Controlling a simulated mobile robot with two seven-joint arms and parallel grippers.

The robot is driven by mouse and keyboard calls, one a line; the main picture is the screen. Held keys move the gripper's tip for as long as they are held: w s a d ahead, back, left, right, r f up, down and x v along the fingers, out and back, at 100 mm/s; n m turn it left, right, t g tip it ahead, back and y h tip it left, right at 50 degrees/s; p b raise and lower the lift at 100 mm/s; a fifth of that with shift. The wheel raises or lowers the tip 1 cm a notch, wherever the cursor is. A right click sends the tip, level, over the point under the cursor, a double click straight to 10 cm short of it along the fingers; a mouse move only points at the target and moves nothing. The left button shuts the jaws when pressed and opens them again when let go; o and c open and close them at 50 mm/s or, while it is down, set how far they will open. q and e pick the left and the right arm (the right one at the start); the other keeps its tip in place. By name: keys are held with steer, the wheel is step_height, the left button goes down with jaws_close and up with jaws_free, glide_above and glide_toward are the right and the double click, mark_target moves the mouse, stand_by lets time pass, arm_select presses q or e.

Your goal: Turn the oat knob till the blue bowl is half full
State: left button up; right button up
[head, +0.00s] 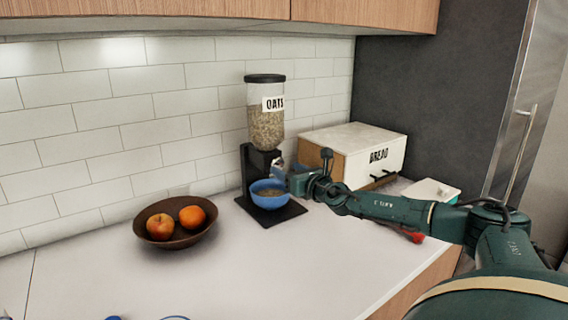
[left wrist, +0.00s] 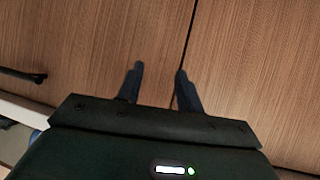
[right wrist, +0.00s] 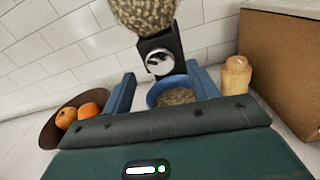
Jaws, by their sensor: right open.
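The oat dispenser (head: 266,128) is a clear hopper of oats with a black lid and stand, labelled OATS. Its silver knob (right wrist: 159,62) faces the right wrist camera, on the black neck. The blue bowl (head: 268,200) stands on the dispenser's black base, under the outlet. It also shows in the right wrist view (right wrist: 154,96), with oats (right wrist: 178,97) inside; their exact level is hard to judge. My right gripper (head: 287,180) is open just in front of the knob and bowl, its fingers apart and empty. My left gripper (left wrist: 160,78) is open and empty before wooden cabinet doors.
A brown bowl (head: 175,240) with an apple and an orange stands left of the dispenser. A bread box (head: 352,150) stands to the right, with a small wooden shaker (right wrist: 236,76) near it. The counter front is mostly clear. Wooden cabinets (head: 150,14) hang above.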

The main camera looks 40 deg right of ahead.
mark_target(276, 163)
steer(key=shift+w+d, duration=0.15)
steer(key=shift+w, duration=1.15)
steer(key=c, duration=1)
steer(key=m, duration=0.5)
steer(key=m+p, duration=0.1)
steer(key=m, duration=0.5)
steer(key=shift+m, duration=0.5)
